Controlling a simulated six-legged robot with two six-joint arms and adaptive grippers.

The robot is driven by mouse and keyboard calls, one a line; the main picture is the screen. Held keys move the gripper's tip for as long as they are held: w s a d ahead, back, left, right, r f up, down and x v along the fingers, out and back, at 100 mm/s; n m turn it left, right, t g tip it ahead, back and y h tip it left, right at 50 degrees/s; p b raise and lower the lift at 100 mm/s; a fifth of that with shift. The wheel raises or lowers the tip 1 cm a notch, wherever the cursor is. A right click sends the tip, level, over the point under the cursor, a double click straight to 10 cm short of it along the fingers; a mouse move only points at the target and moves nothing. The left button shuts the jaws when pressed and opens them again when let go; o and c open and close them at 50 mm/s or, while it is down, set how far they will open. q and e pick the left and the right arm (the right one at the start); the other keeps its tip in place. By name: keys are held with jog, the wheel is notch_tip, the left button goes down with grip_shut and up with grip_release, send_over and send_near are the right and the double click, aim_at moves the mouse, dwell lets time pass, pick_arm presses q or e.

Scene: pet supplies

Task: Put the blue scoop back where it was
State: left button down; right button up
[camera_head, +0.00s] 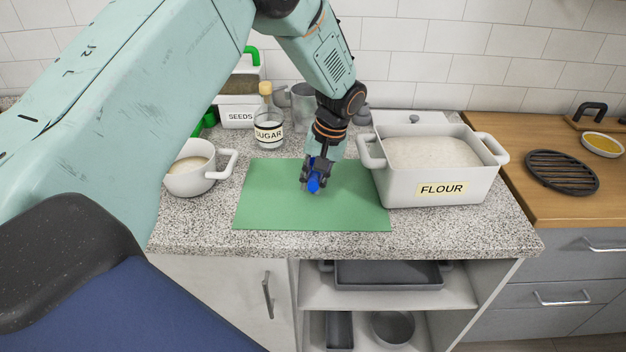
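The blue scoop (314,184) shows as a small blue shape over the middle of the green mat (270,205). My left gripper (316,176) points down from above with its fingers closed around the scoop. The fingers hide much of the scoop, and I cannot tell whether it touches the mat. My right gripper is not in view.
Right of the mat stands the white FLOUR container (405,192), filled with flour. On the left are a white pot (188,181), the SUGAR bottle (268,134) and the SEEDS container (239,115). A black trivet (562,171) lies on the wooden counter. The mat's front is clear.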

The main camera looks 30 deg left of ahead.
pick_arm(q)
jog(key=shift+a+f, duration=0.1)
jog(key=c, duration=1.6)
grip_release()
jog(key=o, duration=0.4)
jog(key=shift+s, duration=0.1)
jog(key=v, duration=1.2)
